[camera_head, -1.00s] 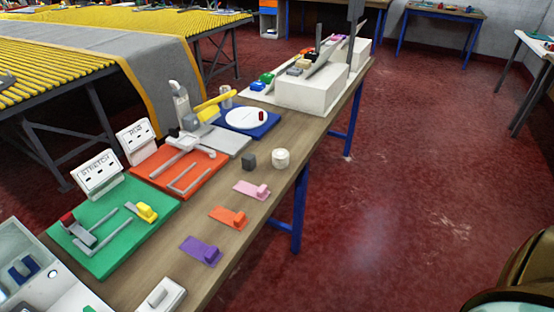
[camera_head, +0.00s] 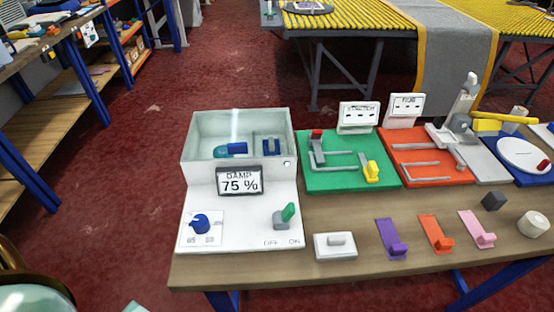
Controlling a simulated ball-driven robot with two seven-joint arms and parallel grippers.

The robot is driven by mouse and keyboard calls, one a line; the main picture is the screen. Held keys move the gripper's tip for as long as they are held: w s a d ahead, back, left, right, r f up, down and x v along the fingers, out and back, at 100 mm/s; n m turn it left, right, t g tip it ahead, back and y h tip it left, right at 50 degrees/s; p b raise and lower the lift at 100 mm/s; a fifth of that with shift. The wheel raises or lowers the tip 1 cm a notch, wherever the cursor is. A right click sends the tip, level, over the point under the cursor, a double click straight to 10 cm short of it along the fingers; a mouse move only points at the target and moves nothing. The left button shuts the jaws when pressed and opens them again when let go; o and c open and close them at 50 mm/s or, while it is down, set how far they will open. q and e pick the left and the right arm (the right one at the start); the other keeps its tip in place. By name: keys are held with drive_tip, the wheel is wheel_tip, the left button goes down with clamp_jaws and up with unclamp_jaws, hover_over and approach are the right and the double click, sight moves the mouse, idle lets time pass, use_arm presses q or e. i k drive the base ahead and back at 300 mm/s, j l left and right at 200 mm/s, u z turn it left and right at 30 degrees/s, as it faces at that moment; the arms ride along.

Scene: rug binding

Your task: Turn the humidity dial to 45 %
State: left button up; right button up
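The humidity dial (camera_head: 201,223) is a blue knob on a pale square plate at the left front of a white box unit (camera_head: 250,236). Small numbers are printed below the knob, too small to read surely. A green-tipped switch lever (camera_head: 285,215) stands at the right of the unit, with OFF and ON printed below. An open clear-walled chamber (camera_head: 238,136) at the back holds a blue-and-teal piece and a dark blue part.
A green board (camera_head: 340,181) and an orange board (camera_head: 425,178) lie to the right of the unit. A white block (camera_head: 335,246) and purple (camera_head: 391,240), orange (camera_head: 435,234) and pink (camera_head: 476,230) tabs line the table's front.

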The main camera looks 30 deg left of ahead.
sight(200, 223)
drive_tip(key=u, duration=1.45)
